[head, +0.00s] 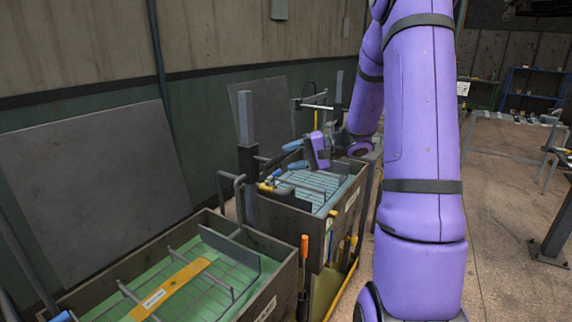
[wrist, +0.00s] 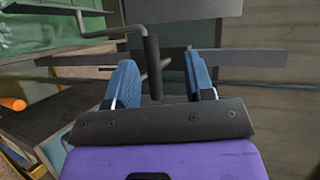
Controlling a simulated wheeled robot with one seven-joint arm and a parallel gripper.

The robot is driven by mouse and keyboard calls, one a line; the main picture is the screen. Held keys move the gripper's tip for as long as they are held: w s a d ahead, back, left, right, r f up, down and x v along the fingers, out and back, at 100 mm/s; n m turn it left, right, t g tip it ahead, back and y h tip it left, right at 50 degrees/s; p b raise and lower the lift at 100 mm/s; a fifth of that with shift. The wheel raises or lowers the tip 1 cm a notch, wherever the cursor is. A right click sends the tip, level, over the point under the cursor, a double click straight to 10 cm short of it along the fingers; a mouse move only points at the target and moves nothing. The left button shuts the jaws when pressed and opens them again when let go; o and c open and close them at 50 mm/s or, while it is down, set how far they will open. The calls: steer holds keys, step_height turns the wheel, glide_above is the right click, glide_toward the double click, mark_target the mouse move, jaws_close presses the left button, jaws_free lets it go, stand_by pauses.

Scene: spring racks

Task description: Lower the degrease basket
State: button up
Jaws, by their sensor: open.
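Two open tanks with wire baskets stand along the wall in the head view; I cannot read which is the degrease one. The near basket (head: 227,255) sits over green liquid, with a yellow label bar (head: 172,288) across it. The far basket (head: 318,181) sits over pale blue liquid. My gripper (head: 286,156) is above the far tank, its blue fingers pointing left. In the wrist view my gripper (wrist: 160,62) is open, with a dark bent handle bar (wrist: 153,68) showing between the fingers. I cannot tell whether either finger touches it.
A grey upright post (head: 246,120) stands between the tanks. Grey panels (head: 97,187) lean on the wall. Open floor (head: 500,230) lies to the right, with racks behind.

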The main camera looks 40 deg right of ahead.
mark_target(277, 163)
steer(key=d+f+m+t, duration=0.2)
steer(key=d, duration=0.4)
steer(key=shift+h, duration=0.3)
steer(key=x, duration=1)
steer(key=shift+w+a+f, duration=0.15)
steer(key=shift+w+a, duration=0.1)
steer(key=shift+a, duration=0.05)
steer(key=shift+f, duration=0.1)
jaws_close()
